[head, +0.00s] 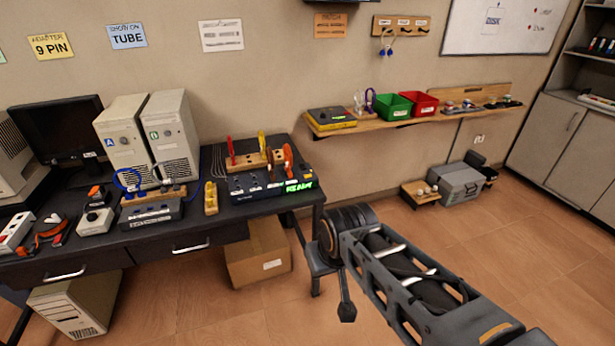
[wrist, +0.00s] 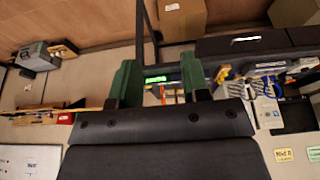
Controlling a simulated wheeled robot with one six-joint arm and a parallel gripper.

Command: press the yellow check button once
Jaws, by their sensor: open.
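I cannot make out a yellow check button for certain in either view. A dark console with a lit green display (head: 299,186) stands at the right end of the black desk in the head view. Small controls show on its front, too small to tell apart. The green display also shows in the wrist view (wrist: 157,79), beyond and between my fingers. My gripper (wrist: 158,78) is open and empty, its two green fingers apart, touching nothing that I can see. In the head view, my arm reaches from the lower right to near the desk's right end.
The black desk (head: 262,207) also carries two computer towers (head: 147,135), a monitor (head: 62,132) and several small devices. A cardboard box (head: 258,255) stands beneath it. A wall shelf (head: 425,119) holds a yellow-and-black device (head: 331,119), a green bin and a red bin.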

